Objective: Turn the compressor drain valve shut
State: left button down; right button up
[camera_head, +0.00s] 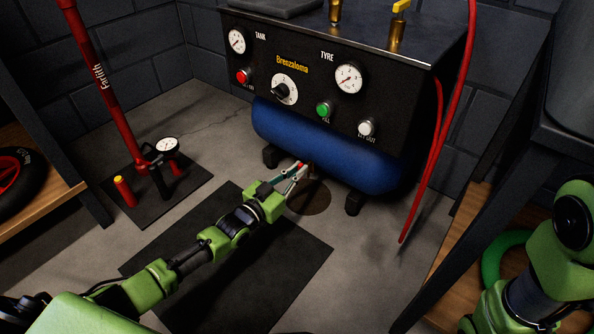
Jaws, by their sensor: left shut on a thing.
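The compressor (328,141) stands against the back wall, with a black panel above a blue tank. My left gripper (303,167) is at the lower front edge of the blue tank, above a dark round patch on the floor. Its fingers are shut on a small part under the tank, where the drain valve (309,170) is. The fingers hide most of the valve, so I cannot tell its angle. My right arm shows at the lower right, but its gripper is out of view.
A red floor pump (110,95) with a gauge stands on a dark mat at the left. A red hose (437,140) hangs down the compressor's right side. Wooden shelves with dark posts flank both sides. A dark mat (285,255) lies under my left arm.

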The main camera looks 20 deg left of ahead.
pick_arm(q)
jog(key=m+p, duration=0.1)
jog(key=m, duration=0.5)
jog(key=d+f+m+p, duration=0.1)
jog(key=m, duration=0.5)
jog(key=m+p, duration=0.1)
jog(key=m, duration=0.5)
jog(key=shift+s+d+f+p, duration=0.2)
jog(key=shift+s+f+p, duration=0.15)
dwell(0.4)
jog(key=c, duration=2.2)
grip_release()
jog(key=shift+o, duration=0.2)
jog(key=v, duration=1.2)
